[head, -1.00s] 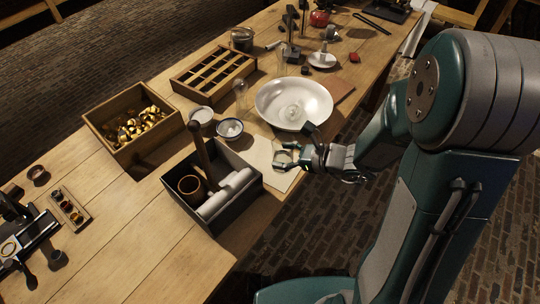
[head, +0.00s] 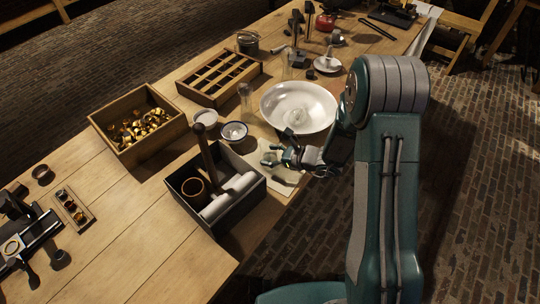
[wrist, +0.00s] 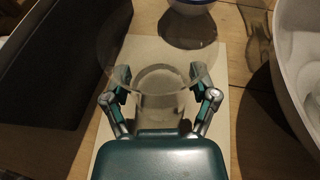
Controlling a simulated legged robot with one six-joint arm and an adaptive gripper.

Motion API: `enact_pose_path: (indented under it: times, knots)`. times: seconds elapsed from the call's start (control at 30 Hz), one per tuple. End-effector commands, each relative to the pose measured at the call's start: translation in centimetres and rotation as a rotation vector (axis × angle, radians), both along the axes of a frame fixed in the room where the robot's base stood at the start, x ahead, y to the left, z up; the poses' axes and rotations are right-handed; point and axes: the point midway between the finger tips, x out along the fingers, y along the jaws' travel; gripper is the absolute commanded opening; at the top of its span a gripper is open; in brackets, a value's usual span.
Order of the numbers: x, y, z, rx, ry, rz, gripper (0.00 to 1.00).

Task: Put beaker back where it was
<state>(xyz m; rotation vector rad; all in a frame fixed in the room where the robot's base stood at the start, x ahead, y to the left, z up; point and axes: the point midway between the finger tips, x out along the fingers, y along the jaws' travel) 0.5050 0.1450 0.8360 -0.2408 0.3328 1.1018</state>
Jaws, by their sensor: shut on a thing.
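A clear glass beaker (wrist: 163,85) stands between the fingers of my gripper (wrist: 163,97) in the wrist view. My gripper (head: 280,158) is shut on it, with one finger on each side. A pale sheet (wrist: 216,150) lies under the beaker on the table; it also shows in the head view (head: 286,178). I cannot tell whether the beaker's base touches the sheet. In the head view the beaker is hard to make out behind the fingers.
A dark caddy (head: 228,222) with white rolls stands left of the sheet. A large white bowl (head: 325,112) is close on the other side. A small bowl (head: 233,132), a glass cylinder (head: 246,96) and a box of brass pieces (head: 118,145) stand further back.

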Motion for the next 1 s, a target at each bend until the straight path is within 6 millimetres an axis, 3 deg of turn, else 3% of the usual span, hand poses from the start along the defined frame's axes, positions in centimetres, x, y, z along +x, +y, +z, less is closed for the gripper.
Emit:
enact_pose_path:
  times: [0.4,0.43,0.47,1.0]
  knots:
    - [0.03,-0.02,-0.8,0.001,-0.001,-0.001,0.18]
    - [0.03,-0.01,-0.77,0.0,-0.002,-0.001,0.89]
    - [0.02,-0.02,-0.75,0.0,-0.002,-0.001,1.0]
    - [-0.24,-0.68,-0.27,0.0,-0.001,-0.003,1.0]
